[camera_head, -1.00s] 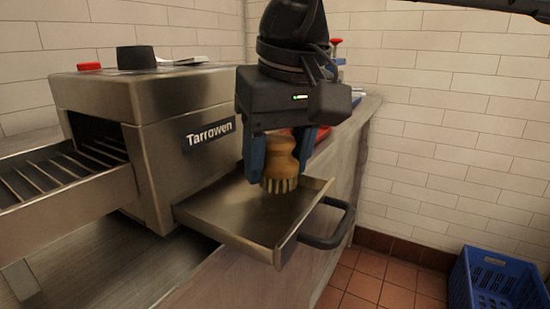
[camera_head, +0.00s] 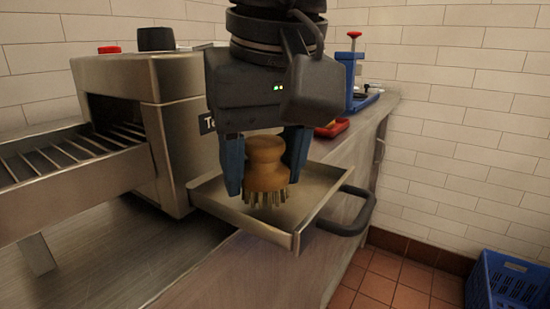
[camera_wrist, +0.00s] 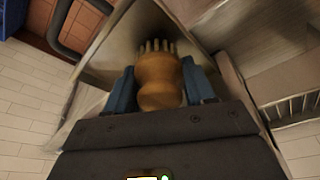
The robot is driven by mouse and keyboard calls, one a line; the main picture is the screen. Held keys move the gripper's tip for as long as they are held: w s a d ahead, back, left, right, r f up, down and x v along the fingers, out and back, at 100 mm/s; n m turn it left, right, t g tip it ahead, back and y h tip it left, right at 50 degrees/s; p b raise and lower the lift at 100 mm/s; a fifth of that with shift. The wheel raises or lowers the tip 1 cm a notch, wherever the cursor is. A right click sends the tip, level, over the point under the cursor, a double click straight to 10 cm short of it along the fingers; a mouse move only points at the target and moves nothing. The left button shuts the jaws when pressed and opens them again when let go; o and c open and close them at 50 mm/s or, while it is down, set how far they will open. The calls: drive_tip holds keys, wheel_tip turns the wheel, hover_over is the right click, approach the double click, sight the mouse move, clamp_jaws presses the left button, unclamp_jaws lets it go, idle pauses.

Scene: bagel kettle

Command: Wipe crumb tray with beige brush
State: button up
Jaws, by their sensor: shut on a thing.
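My gripper (camera_head: 264,168) is shut on the beige brush (camera_head: 265,165), a round wooden-handled brush with stiff pale bristles pointing down. The brush also shows between the blue fingers in the wrist view (camera_wrist: 159,80). The crumb tray (camera_head: 321,181) is a shallow metal tray pulled out from the toaster, with a dark handle (camera_head: 352,212) at its right end. The brush is over the tray's near left part, bristles low. I cannot tell whether the bristles touch the tray floor.
The steel conveyor toaster (camera_head: 130,90) stands at left with its rack (camera_head: 45,160). A red item (camera_head: 332,128) and a blue stand (camera_head: 352,80) are on the counter behind the tray. A blue crate (camera_head: 508,282) is on the floor at right.

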sight(252, 139)
drive_tip(key=shift+s+a, duration=0.35)
drive_tip(key=shift+s, duration=0.15)
drive_tip(key=shift+r, duration=0.1)
drive_tip(key=shift+r+p, duration=1.9)
drive_tip(key=shift+r, duration=1)
drive_tip(key=shift+r+p, duration=1.05)
drive_tip(key=shift+r, duration=0.45)
